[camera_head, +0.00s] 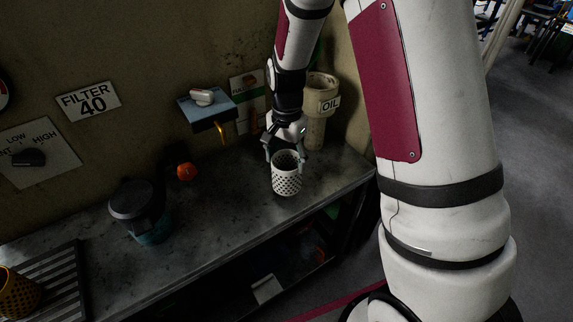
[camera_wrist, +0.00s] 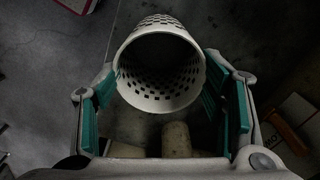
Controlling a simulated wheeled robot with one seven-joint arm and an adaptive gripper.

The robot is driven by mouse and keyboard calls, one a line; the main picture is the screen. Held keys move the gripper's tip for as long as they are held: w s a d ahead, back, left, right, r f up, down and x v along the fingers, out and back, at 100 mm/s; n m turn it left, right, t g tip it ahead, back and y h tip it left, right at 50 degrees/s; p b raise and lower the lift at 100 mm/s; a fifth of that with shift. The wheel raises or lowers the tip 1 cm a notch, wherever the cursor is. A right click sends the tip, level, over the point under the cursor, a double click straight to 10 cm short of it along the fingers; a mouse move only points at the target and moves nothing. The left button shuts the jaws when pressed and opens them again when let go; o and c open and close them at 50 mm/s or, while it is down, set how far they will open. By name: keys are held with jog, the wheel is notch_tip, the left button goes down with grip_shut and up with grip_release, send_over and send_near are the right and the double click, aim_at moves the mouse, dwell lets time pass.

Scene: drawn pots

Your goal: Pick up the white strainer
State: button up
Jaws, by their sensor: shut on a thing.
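The white strainer (camera_head: 287,181) is a round cup with rows of dark holes, near the front edge of the counter in the head view. My gripper (camera_head: 286,161) comes down from above, with a finger on either side of the strainer's upper part, shut on it. In the wrist view the strainer (camera_wrist: 185,97) shows its open mouth between the green-padded fingers (camera_wrist: 160,100) of my gripper. Whether its base touches the counter or hangs just above it, I cannot tell.
The dark counter (camera_head: 225,225) runs along the wall. A tall container marked OIL (camera_head: 318,135) stands behind the strainer. A dark-lidded pot (camera_head: 138,200), a striped rack (camera_head: 62,290) and a yellow perforated cup (camera_head: 15,295) stand to the left. A small blue shelf (camera_head: 212,112) juts from the wall.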

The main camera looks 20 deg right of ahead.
jog(key=s+r, duration=0.2)
jog(key=s, duration=1.4)
jog(key=shift+w, duration=0.1)
